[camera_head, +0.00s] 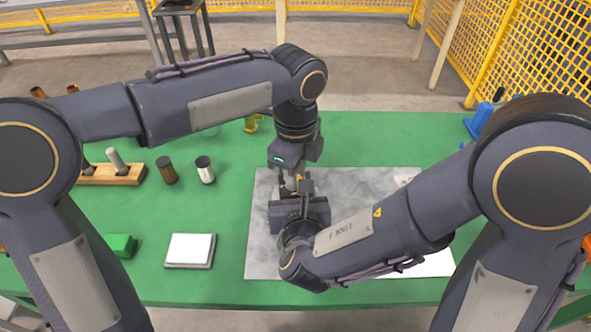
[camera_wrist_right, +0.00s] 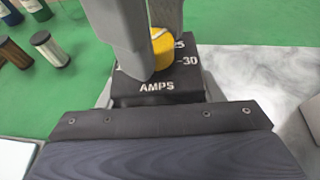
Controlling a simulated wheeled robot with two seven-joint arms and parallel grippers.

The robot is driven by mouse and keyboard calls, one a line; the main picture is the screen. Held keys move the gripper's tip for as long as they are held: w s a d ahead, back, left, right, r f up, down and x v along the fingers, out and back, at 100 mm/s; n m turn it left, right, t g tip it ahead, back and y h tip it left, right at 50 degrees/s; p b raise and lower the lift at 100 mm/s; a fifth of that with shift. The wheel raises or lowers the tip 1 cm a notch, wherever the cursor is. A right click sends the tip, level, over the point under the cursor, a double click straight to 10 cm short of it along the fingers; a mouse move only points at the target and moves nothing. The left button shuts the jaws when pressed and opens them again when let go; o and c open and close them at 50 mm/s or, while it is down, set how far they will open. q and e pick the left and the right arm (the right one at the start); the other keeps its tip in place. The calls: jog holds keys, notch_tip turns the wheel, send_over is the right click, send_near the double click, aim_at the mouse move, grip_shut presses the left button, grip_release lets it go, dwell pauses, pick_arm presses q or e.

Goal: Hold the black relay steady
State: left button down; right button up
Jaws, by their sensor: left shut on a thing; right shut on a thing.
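The black relay (camera_wrist_right: 145,90) is a dark box with white marks reading AMPS and 30 in the right wrist view. A yellow dial (camera_wrist_right: 162,50) sits on its top. My right gripper (camera_wrist_right: 160,97) has grey jaws at the relay's two sides and is shut on it. My left gripper (camera_head: 299,182) points down from above; its grey fingers also show in the right wrist view (camera_wrist_right: 148,58), shut on the yellow dial. They hide part of the dial and its scale. In the head view the relay is mostly hidden between the two grippers.
A grey marbled sheet (camera_head: 262,240) lies on the green table (camera_head: 215,275). To the left are a wooden rack (camera_head: 100,178), a brown cylinder (camera_head: 166,170), a white cylinder (camera_head: 205,170), a white pad (camera_head: 190,249) and a green block (camera_head: 121,246). A blue object (camera_head: 483,118) stands back right.

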pick_arm(q)
jog(key=c, duration=1.2)
grip_release()
notch_tip(320, 180, up, 12)
pick_arm(e)
jog(key=o, duration=1.3)
jog(key=shift+s, duration=0.1)
